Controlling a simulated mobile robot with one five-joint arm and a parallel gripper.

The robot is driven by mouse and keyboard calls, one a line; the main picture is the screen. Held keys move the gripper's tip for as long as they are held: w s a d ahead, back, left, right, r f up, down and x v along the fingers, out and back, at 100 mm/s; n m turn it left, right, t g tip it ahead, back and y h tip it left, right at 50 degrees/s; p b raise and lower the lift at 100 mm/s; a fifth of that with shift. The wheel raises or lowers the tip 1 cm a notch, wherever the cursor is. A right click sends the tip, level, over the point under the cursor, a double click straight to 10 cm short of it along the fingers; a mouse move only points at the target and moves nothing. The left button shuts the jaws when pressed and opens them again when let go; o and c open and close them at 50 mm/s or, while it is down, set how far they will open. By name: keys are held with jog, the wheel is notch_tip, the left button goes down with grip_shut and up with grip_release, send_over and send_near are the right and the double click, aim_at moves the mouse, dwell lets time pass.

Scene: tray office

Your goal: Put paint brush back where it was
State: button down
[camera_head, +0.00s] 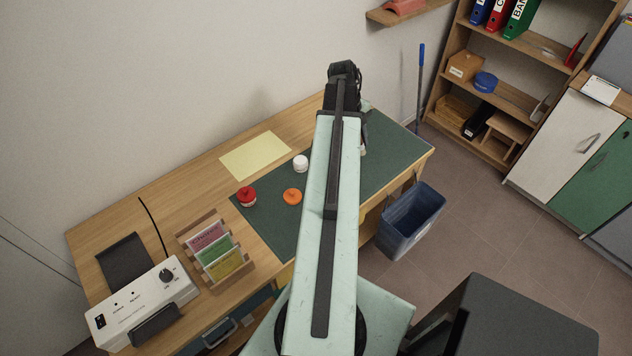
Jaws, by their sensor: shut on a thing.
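No paint brush shows in the head view; my arm covers part of the desk where it could be hidden. My arm reaches from the bottom centre over the green desk mat (270,220) to the far part of the desk. My gripper (365,106) is mostly hidden behind the dark arm end, with only a pale green bit showing to its right. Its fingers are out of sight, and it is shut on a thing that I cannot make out. A white jar (301,164), a red-lidded jar (247,197) and an orange lid or jar (292,197) stand left of the arm.
The wooden desk (185,170) also holds a yellow sheet (255,155), a card rack (215,248) and a white device (142,302). A blue bin (410,220) stands on the floor at right. A shelf (510,85) and cabinets (548,135) stand further right.

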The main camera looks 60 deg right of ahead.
jog(key=w+a+f+t+b, duration=0.3)
jog(key=w+a+f+b, duration=0.25)
jog(key=w, duration=0.65)
jog(key=shift+n+y, duration=0.3)
jog(key=f+b, duration=0.6)
jog(key=f, duration=0.1)
jog(key=f+b, duration=0.3)
jog(key=f, duration=0.1)
jog(key=shift+s+a+b, duration=0.25)
jog(key=shift+a+b, duration=0.1)
jog(key=shift+a, duration=0.05)
jog(key=c, duration=1.2)
grip_release()
jog(key=shift+r, duration=0.1)
jog(key=shift+o, duration=0.2)
notch_tip(320, 180, up, 12)
jog(key=p, duration=1.2)
jog(key=shift+r, duration=0.2)
